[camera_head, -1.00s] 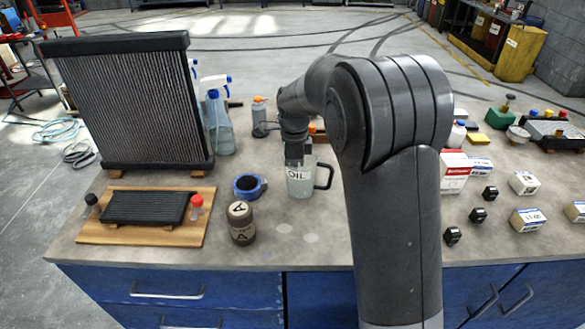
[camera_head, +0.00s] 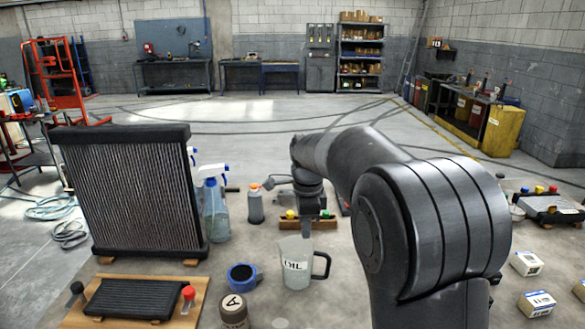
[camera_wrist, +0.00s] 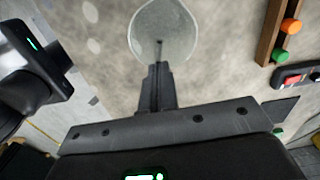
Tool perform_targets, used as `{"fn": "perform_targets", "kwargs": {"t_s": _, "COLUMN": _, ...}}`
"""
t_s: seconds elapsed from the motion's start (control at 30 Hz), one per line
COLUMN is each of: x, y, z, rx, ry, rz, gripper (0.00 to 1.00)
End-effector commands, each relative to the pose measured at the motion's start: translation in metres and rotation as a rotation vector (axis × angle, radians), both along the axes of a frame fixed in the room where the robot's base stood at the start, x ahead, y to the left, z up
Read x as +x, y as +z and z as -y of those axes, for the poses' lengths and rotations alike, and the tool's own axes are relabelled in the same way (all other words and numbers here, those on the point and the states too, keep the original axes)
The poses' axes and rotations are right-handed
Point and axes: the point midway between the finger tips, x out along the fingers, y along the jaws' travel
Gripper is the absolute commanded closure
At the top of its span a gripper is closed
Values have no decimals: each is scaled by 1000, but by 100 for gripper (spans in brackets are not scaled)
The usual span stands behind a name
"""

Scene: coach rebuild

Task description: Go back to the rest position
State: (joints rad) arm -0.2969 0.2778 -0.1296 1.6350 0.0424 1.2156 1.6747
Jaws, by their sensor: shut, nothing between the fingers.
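My gripper (camera_head: 306,230) is in the head view above and behind the rim of the clear OIL jug (camera_head: 296,265), with its fingers together and nothing held. The jug stands upright on the workbench with its handle to the right. In the wrist view my gripper (camera_wrist: 157,68) shows as two dark fingers closed together, pointing toward the round pale jug (camera_wrist: 163,30). The fingertips overlap the jug in that picture; whether they touch it I cannot tell. My arm covers the right middle of the bench in the head view.
A large radiator (camera_head: 133,195) stands at the left. Spray bottles (camera_head: 215,208) are beside it. White boxes (camera_head: 526,263) are at the right.

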Motion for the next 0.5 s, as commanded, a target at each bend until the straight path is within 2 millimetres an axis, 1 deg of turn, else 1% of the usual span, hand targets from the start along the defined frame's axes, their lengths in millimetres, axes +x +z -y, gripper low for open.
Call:
{"fn": "perform_targets", "kwargs": {"t_s": 0.03, "x": -9, "y": 9, "z": 6, "rx": 5, "ry": 36, "rz": 16, "gripper": 100}}
{"fn": "perform_targets", "kwargs": {"t_s": 0.17, "x": -39, "y": 29, "z": 25, "rx": 15, "ry": 189, "rz": 68, "gripper": 100}}
{"fn": "perform_targets", "kwargs": {"t_s": 0.2, "x": -50, "y": 35, "z": 30, "rx": 15, "ry": 245, "rz": 87, "gripper": 100}}
{"fn": "perform_targets", "kwargs": {"t_s": 0.37, "x": -94, "y": 53, "z": 51, "rx": 0, "ry": 464, "rz": 161, "gripper": 100}}
{"fn": "perform_targets", "kwargs": {"t_s": 0.4, "x": -106, "y": 56, "z": 55, "rx": -7, "ry": 519, "rz": 179, "gripper": 100}}
{"fn": "perform_targets", "kwargs": {"t_s": 0.47, "x": -123, "y": 60, "z": 62, "rx": -22, "ry": 600, "rz": 206, "gripper": 100}}
{"fn": "perform_targets", "kwargs": {"t_s": 0.5, "x": -135, "y": 61, "z": 65, "rx": -33, "ry": 655, "rz": 223, "gripper": 100}}
